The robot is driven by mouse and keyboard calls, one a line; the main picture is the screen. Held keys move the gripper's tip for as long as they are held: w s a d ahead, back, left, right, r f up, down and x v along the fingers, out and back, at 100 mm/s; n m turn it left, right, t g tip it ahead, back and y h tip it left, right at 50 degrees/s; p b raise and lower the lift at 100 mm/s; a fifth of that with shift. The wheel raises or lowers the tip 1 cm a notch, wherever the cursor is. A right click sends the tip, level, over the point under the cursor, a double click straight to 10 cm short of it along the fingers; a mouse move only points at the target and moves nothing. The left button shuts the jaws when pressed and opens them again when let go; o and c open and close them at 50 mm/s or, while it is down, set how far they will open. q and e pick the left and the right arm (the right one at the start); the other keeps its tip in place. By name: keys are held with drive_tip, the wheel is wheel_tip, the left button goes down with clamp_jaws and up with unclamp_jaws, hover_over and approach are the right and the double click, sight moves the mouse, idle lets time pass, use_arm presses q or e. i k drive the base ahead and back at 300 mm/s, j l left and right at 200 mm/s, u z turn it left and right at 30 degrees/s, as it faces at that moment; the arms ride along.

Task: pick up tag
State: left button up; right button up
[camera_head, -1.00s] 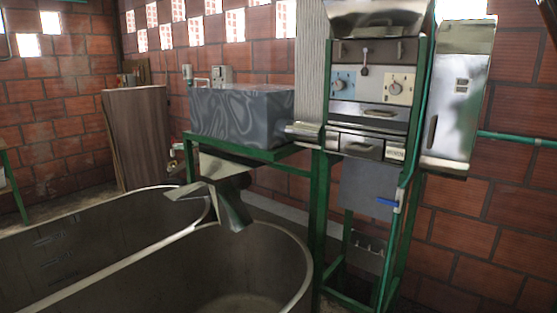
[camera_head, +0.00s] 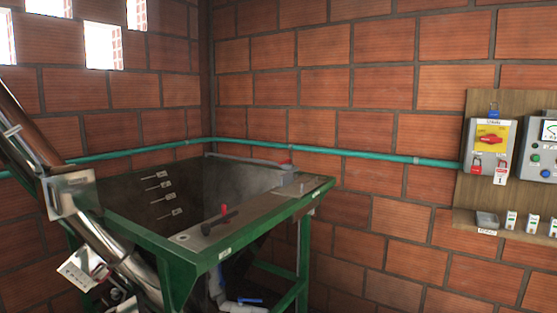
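A white tag with red print (camera_head: 501,173) hangs below a yellow-faced switch box (camera_head: 489,140) on the wooden wall board at the right. A red padlock (camera_head: 476,167) hangs beside it, and a blue padlock (camera_head: 493,109) is above the box. Several small white tag-like pieces (camera_head: 511,220) stand on the narrow shelf (camera_head: 462,220) below. The text on them is too small to read. Neither of my grippers is in view.
A green-framed metal hopper (camera_head: 190,254) with a red-handled lever (camera_head: 222,216) stands at the centre left. A shiny inclined tube (camera_head: 105,240) rises at the left. A green pipe (camera_head: 380,155) runs along the brick wall. A grey control box (camera_head: 545,148) is at the right edge.

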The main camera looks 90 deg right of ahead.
sight(500, 174)
drive_tip(key=z, duration=4.15)
drive_tip(key=i+l+z, duration=0.15)
drive_tip(key=i+l, duration=0.8)
